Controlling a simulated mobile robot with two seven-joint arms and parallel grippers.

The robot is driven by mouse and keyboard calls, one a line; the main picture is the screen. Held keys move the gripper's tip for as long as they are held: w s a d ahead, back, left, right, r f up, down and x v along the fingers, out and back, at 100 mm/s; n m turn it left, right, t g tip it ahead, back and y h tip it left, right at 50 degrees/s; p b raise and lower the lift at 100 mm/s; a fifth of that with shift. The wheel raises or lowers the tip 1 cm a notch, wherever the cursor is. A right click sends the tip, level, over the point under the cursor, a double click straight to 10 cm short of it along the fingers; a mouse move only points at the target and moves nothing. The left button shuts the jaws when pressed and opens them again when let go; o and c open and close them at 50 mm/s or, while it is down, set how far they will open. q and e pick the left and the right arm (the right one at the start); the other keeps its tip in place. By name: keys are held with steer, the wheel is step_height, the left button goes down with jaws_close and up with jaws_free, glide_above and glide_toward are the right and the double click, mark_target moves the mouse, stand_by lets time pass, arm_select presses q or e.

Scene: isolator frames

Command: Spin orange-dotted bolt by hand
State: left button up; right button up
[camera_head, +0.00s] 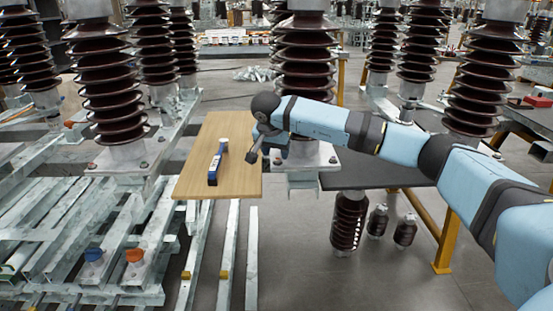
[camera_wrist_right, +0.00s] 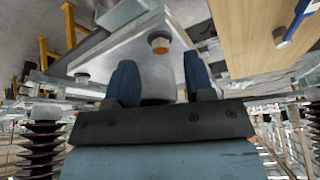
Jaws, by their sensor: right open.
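The orange-dotted bolt (camera_wrist_right: 158,42) shows in the right wrist view as a bolt head with an orange ring, on a corner of a pale metal flange plate (camera_wrist_right: 110,45). My right gripper (camera_wrist_right: 159,62) is open, its two blue fingers apart. The bolt appears between and beyond the fingertips, and neither finger visibly touches it. In the head view my right gripper (camera_head: 279,148) is small, at the foot of the middle insulator, and partly hidden by its own wrist. I cannot pick out the dotted bolt there. My left gripper is not in view.
A wooden board (camera_head: 190,183) left of the gripper carries a blue-handled tool (camera_head: 216,164). A tall brown ribbed insulator (camera_head: 305,60) rises behind my wrist. Another bolt (camera_wrist_right: 82,77) sits on the plate. A dark tabletop (camera_head: 375,172) lies to the right, with small insulators below.

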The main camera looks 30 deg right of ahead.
mark_target(278, 160)
steer(key=shift+x, duration=1)
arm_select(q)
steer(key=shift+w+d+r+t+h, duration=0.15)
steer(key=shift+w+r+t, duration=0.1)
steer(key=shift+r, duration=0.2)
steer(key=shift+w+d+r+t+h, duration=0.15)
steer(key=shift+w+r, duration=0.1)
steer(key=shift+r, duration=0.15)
arm_select(e)
steer(key=shift+f, duration=0.25)
jaws_close()
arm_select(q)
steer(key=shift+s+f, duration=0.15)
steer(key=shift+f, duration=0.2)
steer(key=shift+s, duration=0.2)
